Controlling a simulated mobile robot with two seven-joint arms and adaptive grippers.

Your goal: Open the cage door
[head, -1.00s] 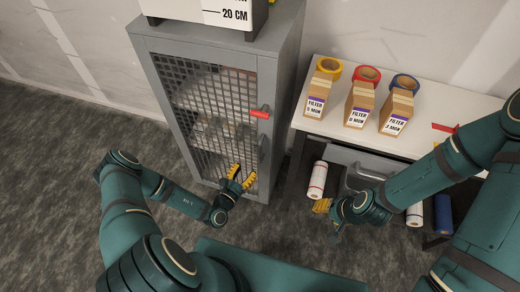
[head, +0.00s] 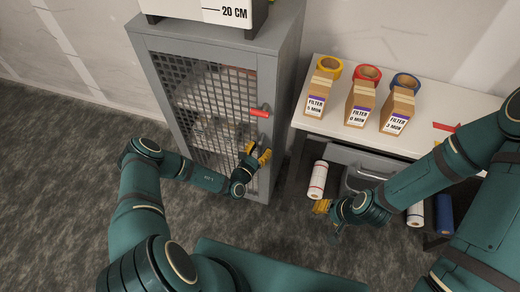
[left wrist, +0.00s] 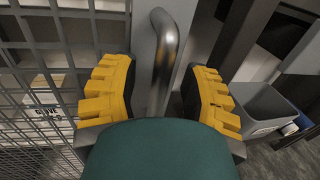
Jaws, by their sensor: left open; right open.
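The grey cage cabinet (head: 150,75) stands at the back, and its mesh door (head: 205,105) is closed. A red tag or latch (head: 260,113) sits near the door's right edge. The vertical metal handle (left wrist: 163,60) shows in the left wrist view, between the yellow fingers of my left gripper (left wrist: 160,90). In the head view my left gripper (head: 258,155) is at the door's right edge, below the red piece. Its fingers are open on either side of the handle, with gaps visible. My right gripper (head: 322,207) is open in front of the bench, away from the cage.
A white bench (head: 335,118) stands right of the cabinet, with several filter boxes (head: 359,105) and tape rolls (head: 367,74) on top. Paper rolls (head: 318,180) hang or stand below. A box marked 20 CM (head: 215,12) sits on the cabinet. The floor at left is clear.

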